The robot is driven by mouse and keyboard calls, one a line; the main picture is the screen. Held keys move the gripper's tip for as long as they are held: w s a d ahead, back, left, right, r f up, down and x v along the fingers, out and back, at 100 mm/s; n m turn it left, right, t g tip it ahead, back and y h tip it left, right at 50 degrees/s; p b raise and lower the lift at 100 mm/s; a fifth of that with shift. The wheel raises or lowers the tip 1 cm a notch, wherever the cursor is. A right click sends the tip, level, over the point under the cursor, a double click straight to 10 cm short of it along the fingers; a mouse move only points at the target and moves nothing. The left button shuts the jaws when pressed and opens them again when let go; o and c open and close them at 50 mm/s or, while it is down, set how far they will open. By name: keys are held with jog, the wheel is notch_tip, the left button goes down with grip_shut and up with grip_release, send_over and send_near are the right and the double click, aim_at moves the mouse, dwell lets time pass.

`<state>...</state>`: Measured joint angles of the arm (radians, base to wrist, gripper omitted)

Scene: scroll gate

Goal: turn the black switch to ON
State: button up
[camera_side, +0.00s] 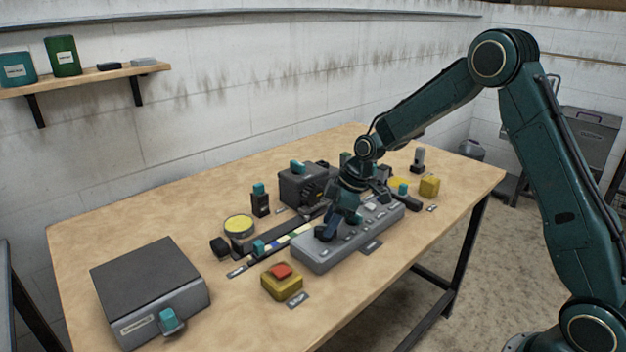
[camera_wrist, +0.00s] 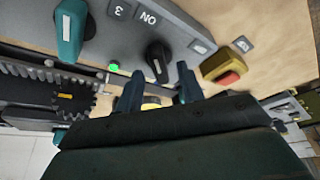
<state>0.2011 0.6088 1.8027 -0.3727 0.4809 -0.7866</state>
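The black switch (camera_wrist: 157,60) is a knob with a white mark on a grey panel, in the wrist view. An "ON" label (camera_wrist: 148,17), upside down in the picture, lies above it. My gripper (camera_wrist: 160,76) is open, with its two dark fingers apart and their tips by the two sides of the knob. I cannot tell whether they touch it. In the side view my gripper (camera_side: 341,226) points down at the grey panel (camera_side: 310,257), and it hides the switch there.
A teal knob (camera_wrist: 70,30) and a lit green lamp (camera_wrist: 113,67) are near the switch. A yellow box with a red button (camera_side: 282,283) stands in front of the panel. Geared parts (camera_wrist: 45,90) lie alongside. A grey box (camera_side: 150,285) stands at the table's left end.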

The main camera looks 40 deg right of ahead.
jog(key=v, duration=1.2)
jog(key=shift+r, duration=0.25)
jog(key=s+a+r+m+t+h, duration=0.1)
jog(key=s+a+r+m, duration=0.1)
jog(key=s+r, duration=0.35)
jog(key=s+a+r+m+h, duration=0.1)
jog(key=s+a+r+m, duration=0.15)
jog(key=s, duration=0.55)
jog(key=s+m+t+h, duration=0.1)
jog(key=s+m, duration=0.3)
jog(key=s, duration=1.2)
jog(key=shift+s+a+m, duration=0.2)
jog(key=shift+a+m, duration=0.05)
jog(key=shift+m, duration=0.1)
